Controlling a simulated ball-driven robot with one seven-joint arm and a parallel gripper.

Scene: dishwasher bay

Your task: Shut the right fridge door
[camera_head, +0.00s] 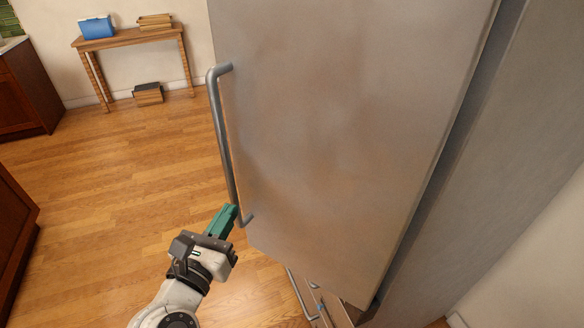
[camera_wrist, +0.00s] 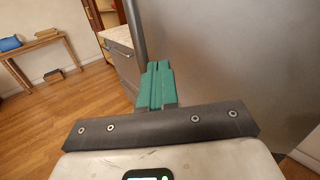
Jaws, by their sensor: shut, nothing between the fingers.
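The right fridge door (camera_head: 340,130) is a large grey metal panel filling the middle of the head view. Its long bar handle (camera_head: 222,140) runs down the left edge. A dark strip shows along its right side, beside the grey fridge side. How far the door stands open I cannot tell. My gripper (camera_head: 233,210) has green fingers, shut with nothing between them, close to the handle's lower end. Whether they touch it I cannot tell. In the wrist view, the fingers (camera_wrist: 157,68) point toward the door (camera_wrist: 225,60), just below the handle (camera_wrist: 136,30).
Below the door are lower fronts with a bar handle (camera_head: 298,295). A wooden side table (camera_head: 130,38) with a blue box (camera_head: 97,27) stands at the far wall. Brown cabinets (camera_head: 25,90) are at the left. The wooden floor (camera_head: 110,170) between is clear.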

